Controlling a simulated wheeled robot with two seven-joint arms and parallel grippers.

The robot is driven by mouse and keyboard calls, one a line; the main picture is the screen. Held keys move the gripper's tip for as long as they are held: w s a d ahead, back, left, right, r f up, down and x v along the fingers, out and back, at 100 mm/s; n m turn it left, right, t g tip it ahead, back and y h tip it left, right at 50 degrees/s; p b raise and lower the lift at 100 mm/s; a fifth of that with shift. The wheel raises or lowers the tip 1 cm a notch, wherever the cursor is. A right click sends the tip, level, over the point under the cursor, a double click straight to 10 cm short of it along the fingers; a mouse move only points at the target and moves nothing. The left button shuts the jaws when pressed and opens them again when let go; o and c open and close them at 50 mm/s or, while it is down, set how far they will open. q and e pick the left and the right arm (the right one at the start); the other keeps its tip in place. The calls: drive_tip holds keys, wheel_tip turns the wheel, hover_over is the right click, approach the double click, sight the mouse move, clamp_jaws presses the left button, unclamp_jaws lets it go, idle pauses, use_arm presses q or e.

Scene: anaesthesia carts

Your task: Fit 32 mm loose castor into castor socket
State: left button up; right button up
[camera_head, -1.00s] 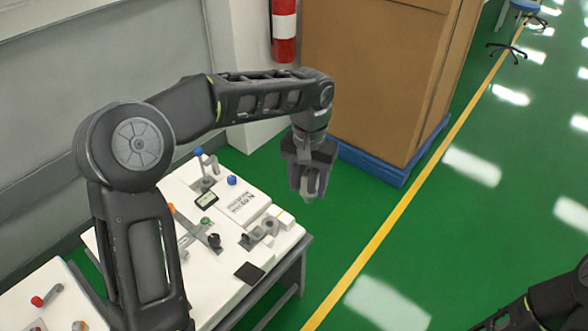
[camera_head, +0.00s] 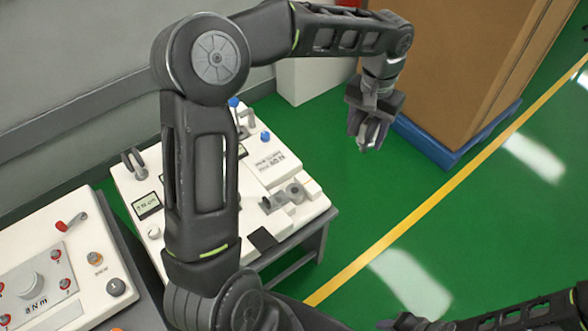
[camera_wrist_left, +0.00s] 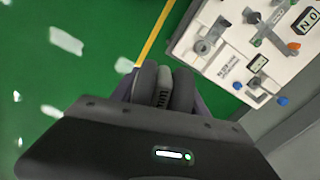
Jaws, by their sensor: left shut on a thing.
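My left gripper (camera_head: 368,140) hangs over the green floor, right of the white-topped cart (camera_head: 312,210) and apart from it. It is shut on a small grey piece, apparently the loose castor (camera_wrist_left: 163,86), which shows between the dark fingers in the left wrist view. The fingers hide much of it. A grey metal fitting with a round ring (camera_head: 295,191) sits at the cart's near right corner; I cannot tell for sure whether it is the castor socket. My right arm (camera_head: 520,316) enters at the bottom right; its gripper is not clearly seen.
A second white panel (camera_head: 75,205) with red knobs stands at the left. A blue knob (camera_head: 265,136) and a lever stand on the cart's far side. A large brown box (camera_head: 460,70) on a blue pallet (camera_head: 440,150) stands behind the gripper. Green floor on the right is clear.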

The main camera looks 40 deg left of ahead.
use_arm(q)
drive_tip(key=s+a+f+n+b, duration=0.1)
drive_tip(key=s+a+f+b, duration=0.1)
drive_tip(key=a+f+b, duration=0.3)
drive_tip(key=s+a+f+n+b, duration=0.1)
drive_tip(key=a+f+b, duration=0.4)
drive_tip(key=a+f, duration=0.7)
wheel_tip(320, 180, down, 5)
drive_tip(key=shift+s+f+n, duration=0.2)
drive_tip(key=shift+s+n, duration=0.1)
drive_tip(key=shift+s, duration=0.5)
drive_tip(key=shift+d, duration=0.1)
drive_tip(key=shift+f+b, duration=2.85)
drive_tip(key=shift+f, duration=0.95)
drive_tip(key=o, duration=1.5)
drive_tip(key=shift+s, duration=0.1)
drive_tip(key=shift+c, duration=0.2)
